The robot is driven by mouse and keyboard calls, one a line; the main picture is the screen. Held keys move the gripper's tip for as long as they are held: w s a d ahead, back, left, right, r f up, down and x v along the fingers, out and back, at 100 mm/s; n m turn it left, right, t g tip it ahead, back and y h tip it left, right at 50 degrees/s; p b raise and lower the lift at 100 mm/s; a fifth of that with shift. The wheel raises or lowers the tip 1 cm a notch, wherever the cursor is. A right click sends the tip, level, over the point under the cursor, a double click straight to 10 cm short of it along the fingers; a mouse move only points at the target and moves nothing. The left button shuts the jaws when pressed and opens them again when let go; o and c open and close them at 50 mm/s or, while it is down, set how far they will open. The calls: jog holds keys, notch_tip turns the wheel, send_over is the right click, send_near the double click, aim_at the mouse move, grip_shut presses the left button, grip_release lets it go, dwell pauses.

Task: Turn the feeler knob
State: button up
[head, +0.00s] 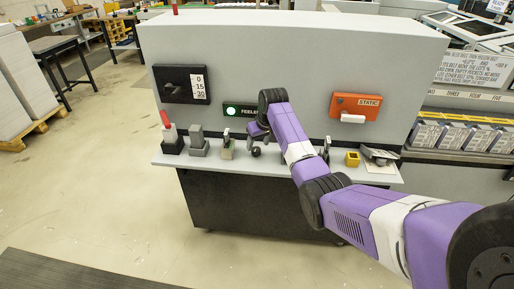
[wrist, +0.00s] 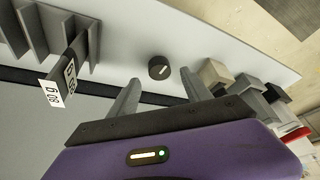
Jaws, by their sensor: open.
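The feeler knob (wrist: 159,67) is a small dark round knob with a pale pointer line, standing out from a pale grey surface in the wrist view. In the head view a small dark round piece (head: 256,152), apparently the same knob, shows at the shelf just below my gripper (head: 257,138). My gripper (wrist: 160,82) is open and empty, its two grey fingers apart with the knob ahead between their tips. I see no contact.
An orange STATIC box (head: 355,106) and a black scale panel (head: 182,84) are on the grey wall.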

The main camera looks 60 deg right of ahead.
jog(key=shift+v, duration=2)
jog(key=shift+f, duration=0.1)
